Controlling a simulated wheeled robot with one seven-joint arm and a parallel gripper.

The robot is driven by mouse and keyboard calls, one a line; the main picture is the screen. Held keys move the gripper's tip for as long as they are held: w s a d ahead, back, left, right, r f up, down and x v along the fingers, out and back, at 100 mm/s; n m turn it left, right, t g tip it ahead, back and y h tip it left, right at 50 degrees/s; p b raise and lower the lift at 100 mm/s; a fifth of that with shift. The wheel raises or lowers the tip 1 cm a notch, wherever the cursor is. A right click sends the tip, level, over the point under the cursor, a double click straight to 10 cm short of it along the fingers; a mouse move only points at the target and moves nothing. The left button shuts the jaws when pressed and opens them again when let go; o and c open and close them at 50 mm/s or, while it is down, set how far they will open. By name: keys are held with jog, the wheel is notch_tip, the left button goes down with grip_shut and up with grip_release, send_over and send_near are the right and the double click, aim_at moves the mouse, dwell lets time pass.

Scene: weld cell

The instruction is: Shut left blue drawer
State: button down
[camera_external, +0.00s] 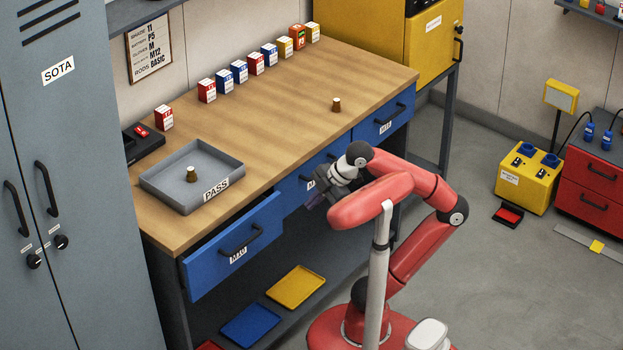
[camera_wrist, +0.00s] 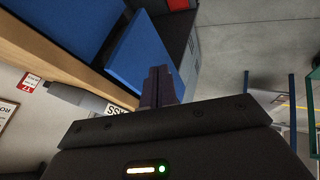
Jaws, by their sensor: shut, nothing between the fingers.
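The left blue drawer (camera_external: 215,268) stands pulled out from under the workbench top, its black handle and label facing out. The middle blue drawer (camera_external: 292,193) is flush beside it, partly hidden by my arm. My gripper (camera_external: 314,201) is shut and empty, in front of the middle drawer and to the right of the open drawer. In the wrist view the closed fingers (camera_wrist: 161,84) appear against an outstanding blue drawer panel (camera_wrist: 140,48); I cannot tell whether they touch it.
A blue tray (camera_external: 250,326) and a yellow tray (camera_external: 296,286) lie on the lower shelf. A grey locker (camera_external: 75,150) stands at left.

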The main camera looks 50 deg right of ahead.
jog(key=shift+r, duration=0.1)
notch_tip(320, 180, up, 5)
jog(key=w+a+f+n+t+h+p, duration=0.1)
jog(key=w+a+n+t+h+p, duration=0.25)
jog(key=a, duration=0.55)
jog(key=a+n+t+h+b, duration=0.15)
jog(key=a+n+h, duration=0.25)
jog(key=a+n, duration=0.4)
jog(key=s+a+n+t+y+p, duration=0.15)
jog(key=s+a+n+t, duration=0.3)
jog(key=a, duration=0.45)
jog(key=s+a+n+t+y+p, duration=0.1)
jog(key=s+a+n+t+y, duration=0.2)
jog(key=s+a, duration=0.4)
jog(key=h, duration=0.2)
send_near(206, 272)
jog(key=w, duration=0.7)
jog(key=shift+d, duration=0.15)
jog(key=shift+p, duration=0.3)
